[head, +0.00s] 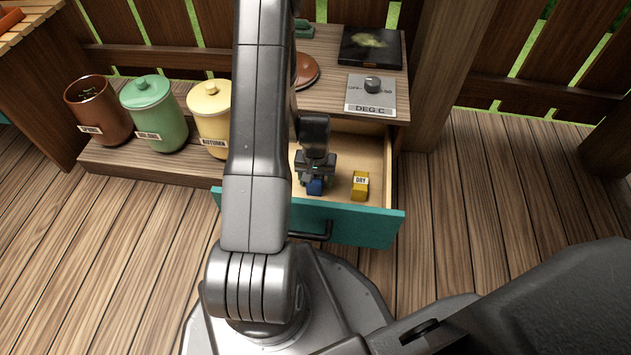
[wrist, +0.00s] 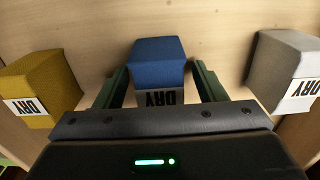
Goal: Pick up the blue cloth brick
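The blue cloth brick (wrist: 158,62) lies on the drawer floor with a white DRY label on its side. It sits between the two green fingers of my gripper (wrist: 160,88) in the wrist view, with a small gap visible on each side. My gripper (head: 314,182) points down into the open drawer in the head view. The blue brick (head: 314,187) shows there below the fingers, partly hidden by them. The gripper is open around the brick.
A yellow brick (head: 360,186) lies to the right in the drawer (head: 376,158); it is at the left in the wrist view (wrist: 42,84). A grey brick (wrist: 285,68) is on the other side. The drawer's teal front (head: 365,226) stands close.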

